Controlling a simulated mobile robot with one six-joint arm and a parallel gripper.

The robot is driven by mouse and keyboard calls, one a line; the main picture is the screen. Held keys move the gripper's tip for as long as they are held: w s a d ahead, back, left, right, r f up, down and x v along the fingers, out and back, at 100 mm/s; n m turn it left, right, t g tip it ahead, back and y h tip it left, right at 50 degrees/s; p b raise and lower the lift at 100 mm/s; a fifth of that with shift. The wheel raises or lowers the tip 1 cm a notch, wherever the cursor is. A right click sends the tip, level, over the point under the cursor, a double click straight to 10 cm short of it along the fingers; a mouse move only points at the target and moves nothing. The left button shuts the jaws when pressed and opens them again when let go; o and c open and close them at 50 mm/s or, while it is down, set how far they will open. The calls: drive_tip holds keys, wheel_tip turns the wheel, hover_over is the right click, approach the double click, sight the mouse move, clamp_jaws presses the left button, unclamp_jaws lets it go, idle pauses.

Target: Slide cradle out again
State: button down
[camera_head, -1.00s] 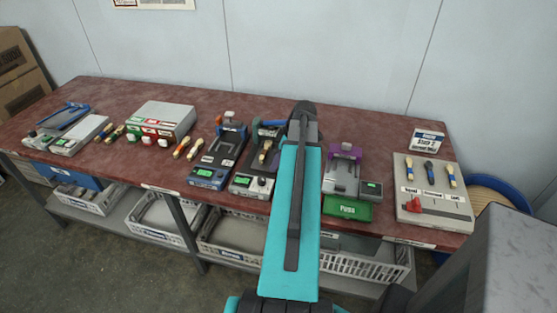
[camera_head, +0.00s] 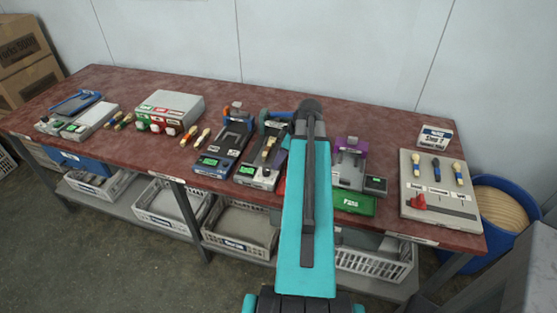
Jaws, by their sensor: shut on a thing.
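My turquoise arm link runs up the middle of the view and ends in a dark joint over the bench. My gripper is hidden behind it, so its jaws do not show. Just left of the arm stands a grey and black press station (camera_head: 258,170) with a green display and a blue round part at its back. A wooden-handled piece (camera_head: 268,148) lies along its middle, on what seems to be the cradle. I cannot tell how far out the cradle is. A similar station with a blue front (camera_head: 222,148) stands to its left, empty along its track.
A purple and grey station (camera_head: 349,160) with a green tray (camera_head: 354,203) stands right of the arm. A grey board (camera_head: 440,205) with several handled pieces lies farther right. A grey box (camera_head: 170,108) and loose handled pieces (camera_head: 190,137) are to the left. Crates fill the lower shelf.

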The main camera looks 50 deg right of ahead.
drive_tip(key=c, duration=1.7)
unclamp_jaws()
drive_tip(key=shift+s+a, duration=0.1)
drive_tip(key=shift+s, duration=0.15)
drive_tip(key=shift+o, duration=0.4)
drive_tip(key=shift+a, duration=0.1)
drive_tip(key=shift+w, duration=0.1)
drive_tip(key=shift+w+a, duration=0.1)
drive_tip(key=shift+r, duration=0.15)
drive_tip(key=b+v, duration=0.2)
drive_tip(key=v, duration=1.1)
drive_tip(key=shift+r+b, duration=0.25)
drive_tip(key=shift+b, duration=0.05)
